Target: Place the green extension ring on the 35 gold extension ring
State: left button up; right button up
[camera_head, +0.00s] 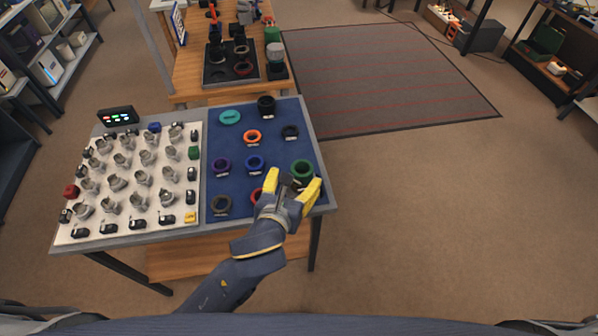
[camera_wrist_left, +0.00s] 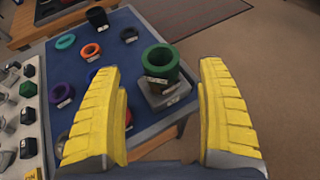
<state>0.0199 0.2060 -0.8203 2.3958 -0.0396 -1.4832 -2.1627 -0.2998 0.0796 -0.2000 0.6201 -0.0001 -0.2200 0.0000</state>
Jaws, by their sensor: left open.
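The green extension ring (camera_head: 301,168) sits near the right front edge of the blue mat. In the left wrist view the green ring (camera_wrist_left: 160,64) stands upright on a grey block (camera_wrist_left: 172,97) with small labels. My left gripper (camera_head: 291,184) is open and empty, its yellow fingers just in front of the green ring. In the left wrist view the fingers are wide apart, with the ring beyond and between them. I cannot make out a gold ring labelled 35 in either view. My right gripper does not show.
Other rings stand on the mat (camera_head: 238,185): purple (camera_head: 222,165), blue (camera_head: 255,162), orange (camera_head: 252,135), teal (camera_head: 230,117), dark grey (camera_head: 221,205) and red (camera_head: 257,194), partly behind my gripper. A white board (camera_head: 150,225) with several small parts lies left. Open floor lies right of the table.

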pick_arm(q)
jog(key=shift+v, duration=1.9)
